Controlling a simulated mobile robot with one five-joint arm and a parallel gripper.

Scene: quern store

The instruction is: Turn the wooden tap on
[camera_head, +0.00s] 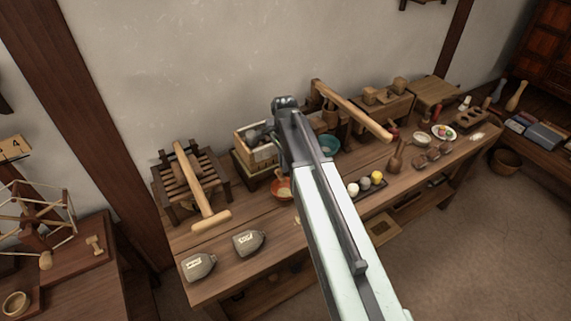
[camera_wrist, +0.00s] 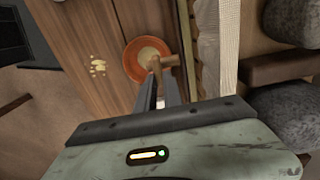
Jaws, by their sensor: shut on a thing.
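The wooden tap (camera_wrist: 168,61) shows in the wrist view, a light brown piece with a spout end over an orange bowl (camera_wrist: 133,72). It reaches in from the wooden box wall (camera_wrist: 208,45) at its right. My gripper (camera_wrist: 157,86) is shut on the tap, its two dark fingers on either side of the tap's lower part. In the head view my arm hides the tap and the fingertips. The orange bowl (camera_head: 280,189) shows there just left of my arm, with pale contents. I cannot tell how far the tap is turned.
A wooden box (camera_head: 243,139) with stones and cloth stands left of my arm. A slatted wooden press (camera_head: 160,181) and two grey labelled bags (camera_head: 198,266) lie further left. A long wooden lever (camera_head: 352,107) and a teal bowl (camera_head: 330,143) are close on the right.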

